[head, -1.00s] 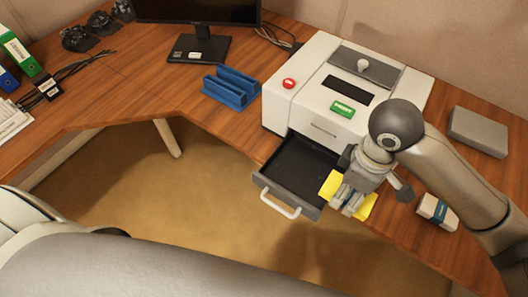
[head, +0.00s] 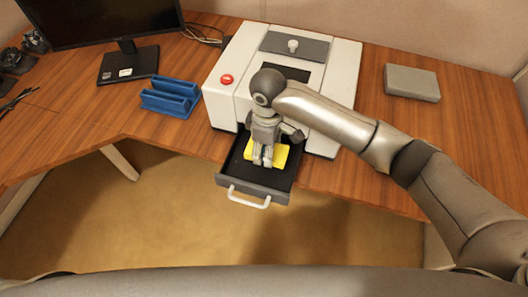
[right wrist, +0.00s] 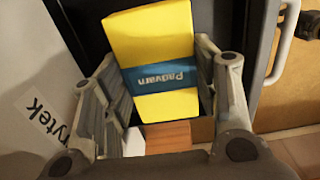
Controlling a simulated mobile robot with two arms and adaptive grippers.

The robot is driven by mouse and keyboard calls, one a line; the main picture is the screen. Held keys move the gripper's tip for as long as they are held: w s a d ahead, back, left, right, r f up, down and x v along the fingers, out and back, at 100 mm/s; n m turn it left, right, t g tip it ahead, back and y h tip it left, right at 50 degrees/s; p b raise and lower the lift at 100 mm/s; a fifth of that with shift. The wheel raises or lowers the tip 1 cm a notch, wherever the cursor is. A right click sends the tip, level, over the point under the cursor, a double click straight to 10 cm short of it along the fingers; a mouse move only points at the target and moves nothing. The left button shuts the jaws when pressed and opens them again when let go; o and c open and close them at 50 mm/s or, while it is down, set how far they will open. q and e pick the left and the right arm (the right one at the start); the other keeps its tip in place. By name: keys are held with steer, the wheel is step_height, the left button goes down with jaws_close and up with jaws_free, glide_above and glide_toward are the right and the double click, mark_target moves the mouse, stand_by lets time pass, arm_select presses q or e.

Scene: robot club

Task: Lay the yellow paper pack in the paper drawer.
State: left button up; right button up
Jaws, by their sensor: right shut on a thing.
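The yellow paper pack (head: 281,157) has a blue band reading "Padvarn" in the right wrist view (right wrist: 158,78). My right gripper (head: 262,160) is shut on it, with fingers along both sides of the pack. The open paper drawer (head: 226,182) sticks out from the white printer's front, dark inside with a pale handle. In the head view the pack lies within the drawer's outline; whether it touches the drawer floor I cannot tell. The gripper hides part of the pack. My left gripper is not in view.
The white printer (head: 226,85) with a red button stands behind the drawer. A blue rack (head: 170,97) is left of it, near a monitor (head: 127,65). A grey box (head: 411,82) lies on the right. The desk edge runs beside the drawer, with open floor below.

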mark_target(264, 147)
steer(key=shift+w+a+f, duration=0.4)
steer(key=shift+f, duration=0.15)
steer(key=shift+w+f, duration=0.1)
steer(key=shift+f, duration=1.55)
steer(key=shift+f, duration=0.1)
steer(key=o, duration=1.1)
steer(key=shift+f, duration=0.1)
step_height(264, 147, up, 12)
steer(key=shift+r, duration=0.2)
